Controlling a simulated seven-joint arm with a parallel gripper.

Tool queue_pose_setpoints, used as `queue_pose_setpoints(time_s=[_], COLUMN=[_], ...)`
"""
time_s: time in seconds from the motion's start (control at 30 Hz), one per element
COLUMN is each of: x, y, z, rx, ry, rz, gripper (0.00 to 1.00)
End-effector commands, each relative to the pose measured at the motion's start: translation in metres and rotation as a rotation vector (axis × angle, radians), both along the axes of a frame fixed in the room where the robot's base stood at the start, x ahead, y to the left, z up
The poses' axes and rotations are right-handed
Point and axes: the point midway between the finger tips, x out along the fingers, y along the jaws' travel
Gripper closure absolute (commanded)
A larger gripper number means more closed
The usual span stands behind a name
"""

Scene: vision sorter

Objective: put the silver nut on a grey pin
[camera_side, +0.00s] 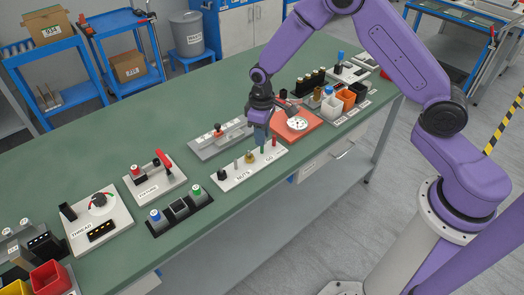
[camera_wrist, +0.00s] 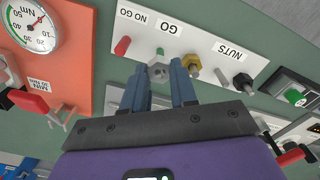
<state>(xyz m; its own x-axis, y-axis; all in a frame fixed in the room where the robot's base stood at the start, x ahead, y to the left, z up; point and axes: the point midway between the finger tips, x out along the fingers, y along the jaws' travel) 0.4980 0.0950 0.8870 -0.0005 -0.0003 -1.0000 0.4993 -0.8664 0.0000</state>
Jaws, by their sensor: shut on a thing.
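My gripper (camera_wrist: 160,80) is shut on the silver nut (camera_wrist: 158,71), which sits between its blue fingertips in the wrist view. In the side view my gripper (camera_side: 261,138) is over the right half of the white nut board (camera_side: 230,184), and the nut cannot be made out there. A bare grey pin (camera_wrist: 222,77) stands on the board beside the brass nut (camera_wrist: 193,63). The same grey pin (camera_side: 236,165) and brass nut (camera_side: 249,157) show in the side view, left of my gripper. I cannot tell the nut's exact height above the board.
A red gauge pin (camera_wrist: 122,47) and a black block (camera_wrist: 243,82) stand at opposite ends of the board. A green pin (camera_side: 262,150) is close under my fingers. An orange torque-dial base (camera_side: 306,132) lies behind right. Green table is clear in front of the board.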

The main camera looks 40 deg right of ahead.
Motion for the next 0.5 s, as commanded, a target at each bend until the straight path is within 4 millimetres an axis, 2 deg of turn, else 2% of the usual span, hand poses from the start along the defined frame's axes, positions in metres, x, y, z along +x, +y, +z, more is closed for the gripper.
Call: queue_pose_setpoints(time_s=[0.37, 0.5], x=[0.000, 0.001], y=[0.000, 0.011], z=[0.005, 0.010], rx=[0.000, 0.001], ry=[-0.001, -0.002], rz=[0.000, 0.004], gripper=[0.97, 0.97])
